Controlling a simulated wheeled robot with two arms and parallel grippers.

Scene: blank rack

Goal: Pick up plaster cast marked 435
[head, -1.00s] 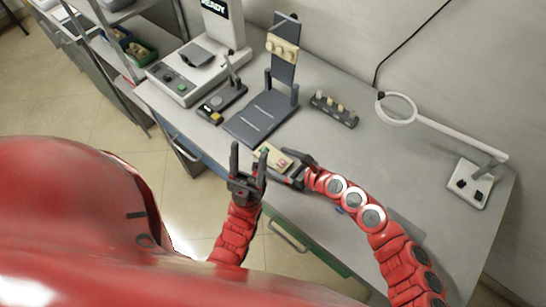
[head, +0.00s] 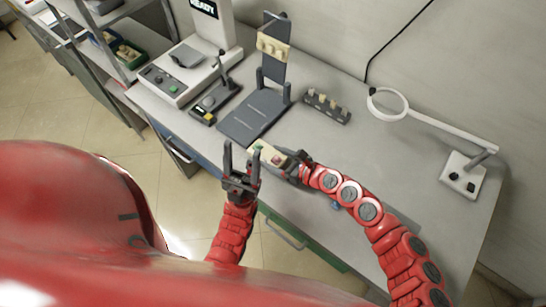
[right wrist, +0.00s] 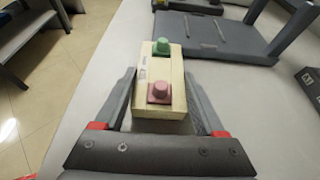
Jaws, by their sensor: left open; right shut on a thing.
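A cream plaster block (head: 266,152) with one green and one pink knob on top is at the table's front edge in the head view. It also shows in the right wrist view (right wrist: 177,72), with faint marks on its left side too small to read. I cannot confirm the number 435. My right gripper (head: 288,166) is shut on this block, one finger along each side in the right wrist view. My left gripper (head: 241,163) is open and empty, fingers up, just left of the block at the front edge.
A dark stand (head: 254,115) with a cream piece on its upright stands behind the block. A dark rack (head: 326,107) with small pieces is to its right. A ring magnifier (head: 388,103), a device reading READY (head: 177,72) and a small joystick box (head: 214,103) stand around.

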